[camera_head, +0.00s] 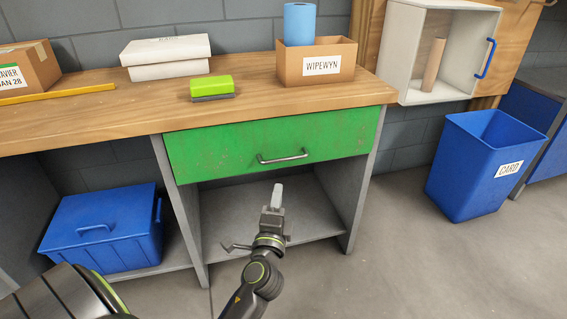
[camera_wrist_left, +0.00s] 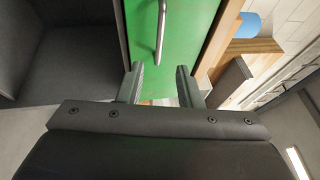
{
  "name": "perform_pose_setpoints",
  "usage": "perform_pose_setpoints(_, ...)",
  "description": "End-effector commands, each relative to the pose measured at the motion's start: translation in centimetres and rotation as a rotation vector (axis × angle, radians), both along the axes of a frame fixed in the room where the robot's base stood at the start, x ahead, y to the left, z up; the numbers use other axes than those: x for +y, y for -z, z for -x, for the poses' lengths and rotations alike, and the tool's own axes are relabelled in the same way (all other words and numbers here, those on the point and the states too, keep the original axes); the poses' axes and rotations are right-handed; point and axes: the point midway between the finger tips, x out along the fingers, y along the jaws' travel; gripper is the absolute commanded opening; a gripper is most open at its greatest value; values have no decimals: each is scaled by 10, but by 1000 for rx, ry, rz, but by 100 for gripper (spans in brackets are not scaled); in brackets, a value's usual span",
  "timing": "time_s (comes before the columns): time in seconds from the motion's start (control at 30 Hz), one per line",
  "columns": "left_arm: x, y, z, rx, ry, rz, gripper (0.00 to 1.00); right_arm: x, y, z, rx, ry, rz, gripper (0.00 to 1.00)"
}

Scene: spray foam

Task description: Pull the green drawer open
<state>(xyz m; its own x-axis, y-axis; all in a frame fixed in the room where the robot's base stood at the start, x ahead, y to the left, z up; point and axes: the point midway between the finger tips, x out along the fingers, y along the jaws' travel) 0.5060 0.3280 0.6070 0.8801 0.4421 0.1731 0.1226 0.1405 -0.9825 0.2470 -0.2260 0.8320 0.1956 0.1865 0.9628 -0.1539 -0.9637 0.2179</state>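The green drawer (camera_head: 225,148) sits under the wooden worktop, and its front looks flush with the frame, so it is closed. Its grey metal bar handle (camera_head: 282,158) is on the front, a little right of the middle. My left gripper (camera_head: 277,190) is in front of the drawer, just below the handle in the head view. In the left wrist view the two fingers (camera_wrist_left: 159,82) are apart with nothing between them. The handle (camera_wrist_left: 160,30) lies ahead of them, apart from the fingertips, against the green front (camera_wrist_left: 185,25). My right gripper is not in view.
The worktop (camera_head: 130,103) holds a green-and-grey block (camera_head: 212,87), a WIPEWYN box (camera_head: 317,66) with a blue roll (camera_head: 299,24), and white boxes (camera_head: 166,56). A blue lidded bin (camera_head: 105,230) stands lower left, a blue CARD bin (camera_head: 475,165) right. Floor before the drawer is clear.

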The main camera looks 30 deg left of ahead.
Motion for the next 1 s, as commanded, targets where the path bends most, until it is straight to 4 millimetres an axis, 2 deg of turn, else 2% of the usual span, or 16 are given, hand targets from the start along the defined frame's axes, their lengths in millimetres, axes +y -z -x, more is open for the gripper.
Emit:
perform_pose_setpoints(0.3,30,-12,-60,0,0,-4,32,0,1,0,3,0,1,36)
perform_pose_setpoints(0.5,45,-17,-89,0,0,-1,32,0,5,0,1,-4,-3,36)
perform_pose_setpoints(0.7,52,-19,-103,1,-1,1,32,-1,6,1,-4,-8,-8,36)
perform_pose_setpoints(1.0,53,-20,-105,1,0,2,32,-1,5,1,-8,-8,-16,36)
